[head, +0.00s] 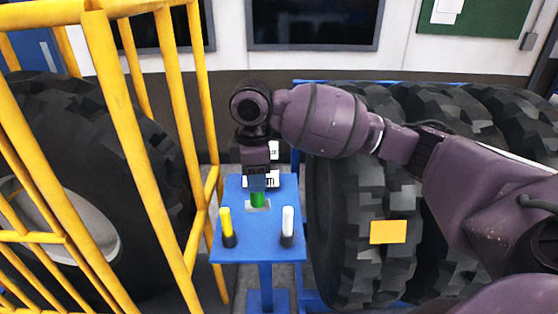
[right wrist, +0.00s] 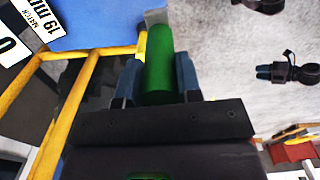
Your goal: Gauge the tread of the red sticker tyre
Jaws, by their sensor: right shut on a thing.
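My right gripper (head: 258,188) is above the blue stand (head: 228,251), pointing down. It is shut on an upright green cylinder (head: 258,200), whose lower end is at a small grey patch on the stand top. In the right wrist view the green cylinder (right wrist: 158,65) sits between the two blue-grey fingers. I cannot tell whether it still touches the stand. A large black tyre (head: 340,200) with an orange sticker (head: 388,231) stands to the right of the stand. No red sticker shows in either view.
A yellow-and-black handle (head: 226,226) and a white-and-black one (head: 288,226) stand on the stand's front part. Printed labels (head: 268,180) lie behind the gripper. A yellow barrier (head: 130,150) encloses another tyre (head: 90,150) at left. More tyres (head: 470,105) line the right, behind my right arm.

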